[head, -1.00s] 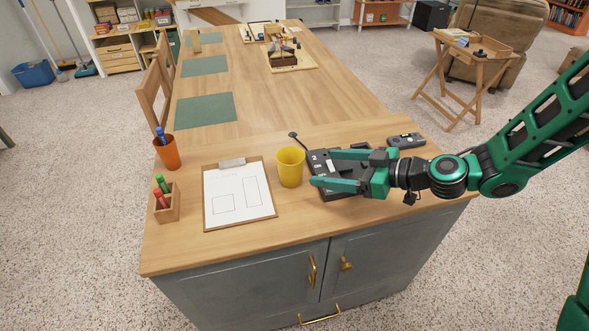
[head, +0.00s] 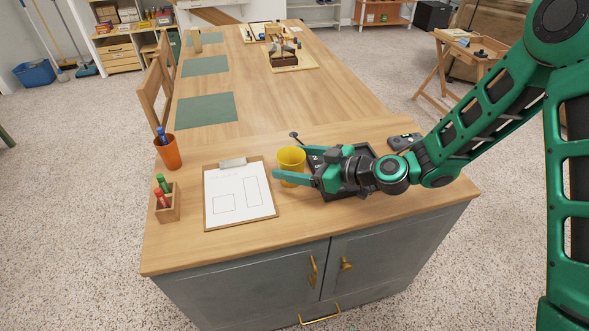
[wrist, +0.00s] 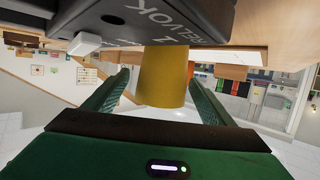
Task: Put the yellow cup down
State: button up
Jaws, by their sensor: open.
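The yellow cup (head: 291,156) stands upright on the wooden table, just right of the clipboard. My gripper (head: 290,167) is open around it, low and roughly level, reaching in from the right. In the wrist view, the cup (wrist: 163,78) shows between the two open fingers, with a gap visible on either side.
A black device (head: 350,186) lies under and behind my gripper, close to the cup; it fills the top of the wrist view (wrist: 130,25). The clipboard (head: 213,224), an orange pen cup (head: 167,156) and a marker box (head: 168,208) stand left.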

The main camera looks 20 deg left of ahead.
jog(key=shift+w+a+f, duration=0.15)
jog(key=shift+a, duration=0.35)
jog(key=c, duration=1.2)
notch_tip(320, 180, up, 10)
jog(key=w+d+f+m+t+h, duration=0.1)
jog(key=w+d+m+t+h, duration=0.15)
jog(key=w+d, duration=0.6)
jog(key=w+d+f+m+t+h, duration=0.1)
jog(key=w+d+f+m+t, duration=0.2)
jog(key=d, duration=1)
jog(key=w+d+m+t+h, duration=0.1)
jog(key=d+m+h, duration=0.1)
jog(key=d, duration=0.6)
jog(key=w+d+f+m+t+h, duration=0.1)
jog(key=d+m+t+h, duration=0.1)
jog(key=d, duration=0.7)
jog(key=w+d+m+t+h, duration=0.2)
jog(key=d, duration=0.7)
jog(key=shift+f+m+h, duration=0.25)
